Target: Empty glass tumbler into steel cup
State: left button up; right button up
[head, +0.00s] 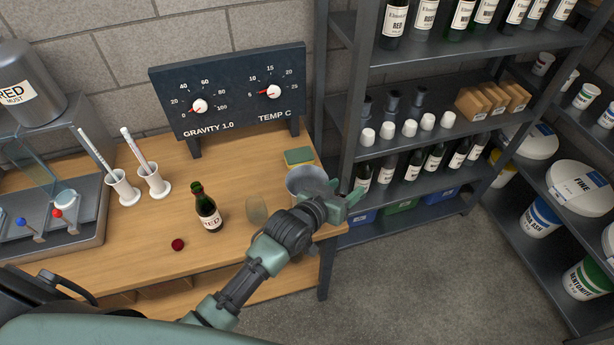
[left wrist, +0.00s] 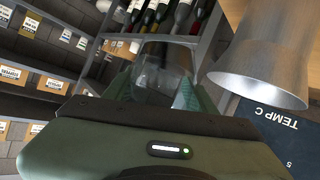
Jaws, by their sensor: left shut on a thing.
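The steel cup (head: 306,177) stands near the right end of the wooden table in the head view, partly behind my left gripper. In the left wrist view the steel cup (left wrist: 265,60) is large at the right, and the picture is upside down. My left gripper (head: 348,194) is just right of the cup. In the left wrist view my left gripper (left wrist: 165,88) is shut on a clear glass tumbler (left wrist: 165,72), apart from the cup in the picture. Its contents cannot be made out. In the head view the gripper hides most of the tumbler. My right gripper is not in view.
A dark bottle (head: 206,211), a dark red round thing (head: 178,245) and a green-yellow sponge (head: 299,157) are also there. A gauge board (head: 232,92) stands behind. Shelving (head: 440,135) rises at right.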

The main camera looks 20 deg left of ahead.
aim_at(334, 177)
pick_arm(q)
jog(key=shift+w+a+r+n+h, duration=0.1)
jog(key=shift+w+a+n+h, duration=0.2)
jog(key=shift+a+n, duration=0.1)
jog(key=shift+w+a+r+n+g+b, duration=0.1)
jog(key=shift+a+r+n+g+b, duration=0.15)
jog(key=shift+n+g+b, duration=0.25)
jog(key=shift+w+a+r+n+h+b, duration=0.35)
jog(key=shift+a+n+h+b, duration=0.3)
jog(key=shift+h+b, duration=0.35)
jog(key=shift+d+r+n+b, duration=0.1)
jog(key=shift+r+n+b, duration=0.1)
jog(key=shift+n+b, duration=0.3)
jog(key=shift+s+d+f+n+g+h+b, duration=0.15)
jog(key=shift+f+n+g+h+b, duration=0.3)
jog(key=shift+b, duration=0.8)
jog(key=shift+r, duration=0.4)
jog(key=shift+r+n+h, duration=0.1)
jog(key=shift+n+h, duration=0.15)
jog(key=shift+n, duration=0.15)
jog(key=n+h+b, duration=0.1)
jog(key=b, duration=0.1)
jog(key=shift+f+n+b, duration=0.3)
jog(key=shift+f+b, duration=0.05)
jog(key=shift+b, duration=0.05)
jog(key=shift+r, duration=0.2)
jog(key=shift+w+a+r+n+g+h, duration=0.25)
jog(key=shift+a+n+h, duration=0.15)
jog(key=shift+a, duration=0.1)
